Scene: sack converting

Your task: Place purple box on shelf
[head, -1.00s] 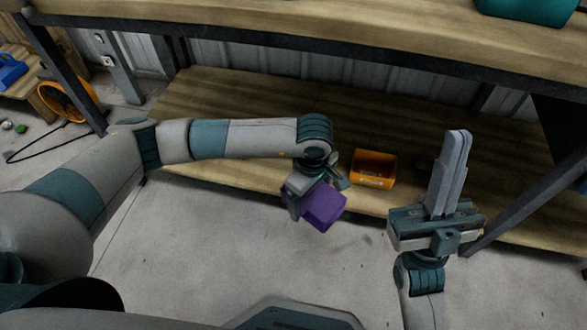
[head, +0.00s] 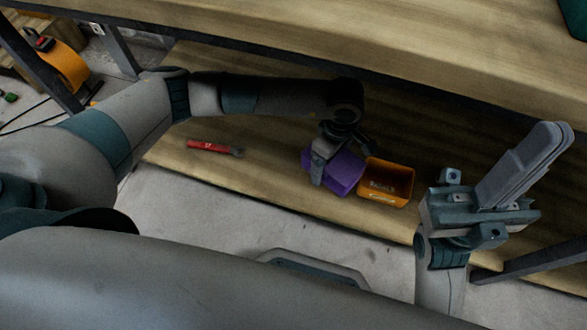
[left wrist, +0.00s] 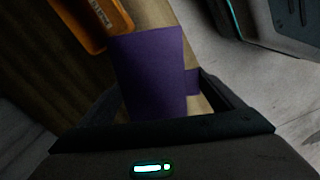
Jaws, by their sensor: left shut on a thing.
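The purple box (head: 346,174) is held in my left gripper (head: 338,158), which is shut on it. In the head view the box overlaps the lower wooden shelf (head: 260,180) near its front edge, just left of the orange bin. I cannot tell whether it touches the shelf. The left wrist view shows the purple box (left wrist: 150,75) between the fingers of my left gripper (left wrist: 160,95). My right gripper (head: 540,150) looks shut and empty, with its fingers together, in front of the shelf's right side.
The orange bin (head: 387,183) is close beside the box on its right. A red-handled tool (head: 212,147) lies on the lower shelf to the left. The upper shelf board (head: 400,50) hangs over the back, and a metal post (head: 535,262) stands at the right.

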